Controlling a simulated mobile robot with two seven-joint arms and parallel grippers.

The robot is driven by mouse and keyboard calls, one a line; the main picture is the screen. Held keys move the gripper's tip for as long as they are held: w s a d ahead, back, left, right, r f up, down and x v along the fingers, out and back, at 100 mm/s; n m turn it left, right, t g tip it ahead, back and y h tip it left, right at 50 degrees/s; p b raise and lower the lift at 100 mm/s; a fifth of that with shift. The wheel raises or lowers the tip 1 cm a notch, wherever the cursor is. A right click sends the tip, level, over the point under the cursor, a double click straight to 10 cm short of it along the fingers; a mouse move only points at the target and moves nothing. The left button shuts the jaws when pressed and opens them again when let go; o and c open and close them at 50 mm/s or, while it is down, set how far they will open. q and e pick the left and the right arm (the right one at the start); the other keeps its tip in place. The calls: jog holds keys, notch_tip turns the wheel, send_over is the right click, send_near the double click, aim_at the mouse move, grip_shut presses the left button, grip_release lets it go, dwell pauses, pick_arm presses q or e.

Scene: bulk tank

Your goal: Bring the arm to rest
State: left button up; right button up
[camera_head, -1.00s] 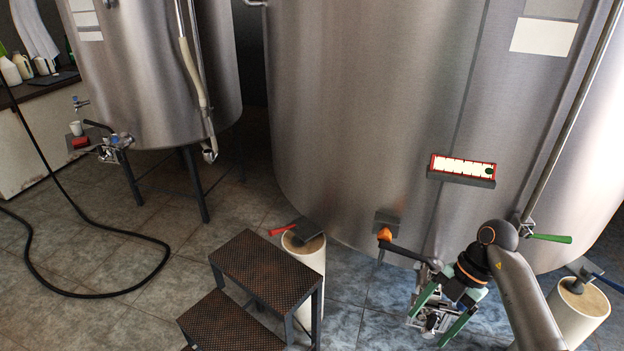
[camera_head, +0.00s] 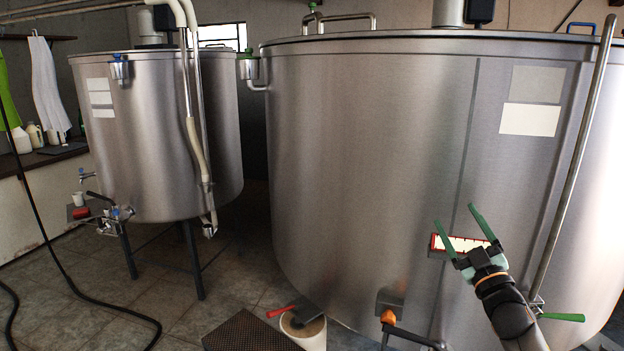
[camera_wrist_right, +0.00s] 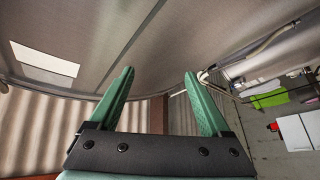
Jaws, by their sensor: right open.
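My right gripper (camera_head: 461,232) is raised in front of the large steel tank (camera_head: 360,170) in the head view. Its two green fingers are spread apart, with nothing between them. It partly covers a red-rimmed pale panel (camera_head: 437,243) on the tank front. In the right wrist view the open fingers (camera_wrist_right: 160,95) also show empty, with the tank wall (camera_wrist_right: 190,40) beyond. My left gripper is not in view.
A smaller steel tank (camera_head: 160,150) on legs stands at the left. An orange-ended valve handle (camera_head: 388,317) and a green handle (camera_head: 563,317) are low at the large tank. A red-handled tool lies on a pale cylinder (camera_head: 303,332). A dark step (camera_head: 250,333) shows below.

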jog(key=w+d+f+m+g+h, duration=0.2)
jog(key=d+f+m+g+h, duration=0.3)
jog(key=f+m, duration=0.3)
jog(key=s+a+f+n+g+y, duration=0.15)
jog(key=s+a+f, duration=0.3)
jog(key=f, duration=0.45)
jog(key=s+a+f+n+g, duration=0.1)
jog(key=s+a+f+g, duration=0.15)
jog(key=s+f, duration=0.55)
jog(key=s+a+f+g+y, duration=0.1)
jog(key=s+a+f, duration=0.3)
jog(key=s, duration=0.5)
jog(key=s+a+f+m+g, duration=0.1)
jog(key=s+a+f, duration=0.2)
jog(key=s+f, duration=0.4)
jog(key=s+a+f+g+y, duration=0.1)
jog(key=s+a+f, duration=0.3)
jog(key=s, duration=0.9)
notch_tip(320, 180, down, 2)
jog(key=shift+a+f+g+y, duration=0.15)
jog(key=shift+a+g+y, duration=0.2)
jog(key=shift+g, duration=0.25)
